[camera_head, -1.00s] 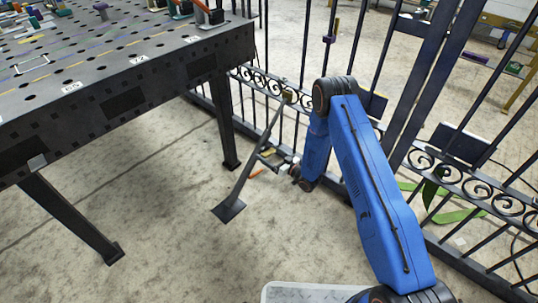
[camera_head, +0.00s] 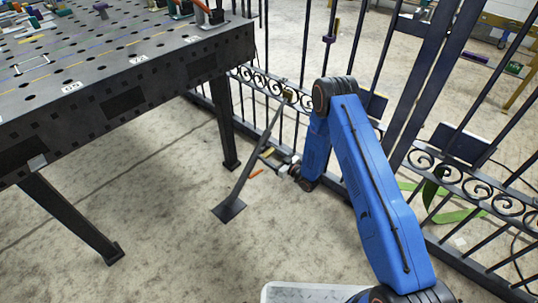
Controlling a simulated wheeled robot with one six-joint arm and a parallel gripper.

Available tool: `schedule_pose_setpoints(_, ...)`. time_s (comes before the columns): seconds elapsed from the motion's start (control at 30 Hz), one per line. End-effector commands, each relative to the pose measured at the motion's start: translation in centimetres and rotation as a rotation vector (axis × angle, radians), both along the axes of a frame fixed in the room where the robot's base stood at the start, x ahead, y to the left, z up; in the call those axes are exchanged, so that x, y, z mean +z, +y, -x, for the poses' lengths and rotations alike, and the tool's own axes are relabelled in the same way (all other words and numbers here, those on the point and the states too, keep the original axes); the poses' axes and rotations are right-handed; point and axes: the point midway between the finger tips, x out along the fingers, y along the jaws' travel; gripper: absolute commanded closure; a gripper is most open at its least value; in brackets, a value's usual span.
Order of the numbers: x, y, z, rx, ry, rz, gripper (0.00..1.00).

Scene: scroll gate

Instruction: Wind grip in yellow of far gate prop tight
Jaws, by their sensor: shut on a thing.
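The gate prop (camera_head: 243,178) is a dark slanted bar. It runs from a foot plate on the floor up to a yellowish clamp (camera_head: 288,94) on the scroll gate (camera_head: 263,81). A small yellow piece, seemingly the grip (camera_head: 267,152), shows beside the middle of the prop. My gripper (camera_head: 277,163) is at the end of my blue arm, low beside the prop, and is shut on a part there. The yellow piece lies at or just behind the jaws. The exact contact is too small to tell.
A dark perforated welding table (camera_head: 130,70) stands at the left, its leg (camera_head: 224,125) close to the prop. The gate bars rise behind my arm. Open floor is in front.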

Motion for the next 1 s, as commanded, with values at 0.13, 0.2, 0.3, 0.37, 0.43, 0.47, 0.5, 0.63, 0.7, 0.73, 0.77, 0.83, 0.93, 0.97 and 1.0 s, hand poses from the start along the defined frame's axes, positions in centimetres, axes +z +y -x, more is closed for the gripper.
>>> schedule_pose_setpoints(0.13,0.0,0.0,0.0,0.000,0.000,0.000,0.15)
schedule_pose_setpoints(0.2,0.0,0.0,0.0,0.000,0.000,0.000,0.15)
schedule_pose_setpoints(0.3,0.0,0.0,0.0,0.000,0.000,0.000,0.15)
schedule_pose_setpoints(0.37,0.0,0.0,0.0,0.000,0.000,0.000,0.15)
schedule_pose_setpoints(0.43,0.0,-0.1,0.1,0.000,0.000,0.000,0.15)
schedule_pose_setpoints(0.47,0.0,-0.2,0.2,0.000,0.001,0.000,0.15)
schedule_pose_setpoints(0.5,0.0,-0.5,0.3,-0.001,0.001,0.000,0.15)
schedule_pose_setpoints(0.63,-0.1,-1.7,1.2,-0.002,0.002,0.001,0.15)
schedule_pose_setpoints(0.7,0.0,-2.7,2.0,-0.003,0.004,0.000,0.15)
schedule_pose_setpoints(0.73,-0.1,-3.2,2.3,-0.003,0.003,0.000,0.15)
schedule_pose_setpoints(0.77,-0.1,-3.7,2.7,-0.002,0.003,0.001,0.15)
schedule_pose_setpoints(0.83,0.0,-4.8,3.6,-0.003,0.003,0.000,0.15)
schedule_pose_setpoints(0.93,-0.1,-6.4,4.8,-0.003,0.003,0.000,0.15)
schedule_pose_setpoints(0.97,0.0,-6.8,5.2,-0.003,0.002,0.000,0.15)
schedule_pose_setpoints(1.0,-0.1,-7.5,5.7,-0.003,0.004,0.000,0.15)
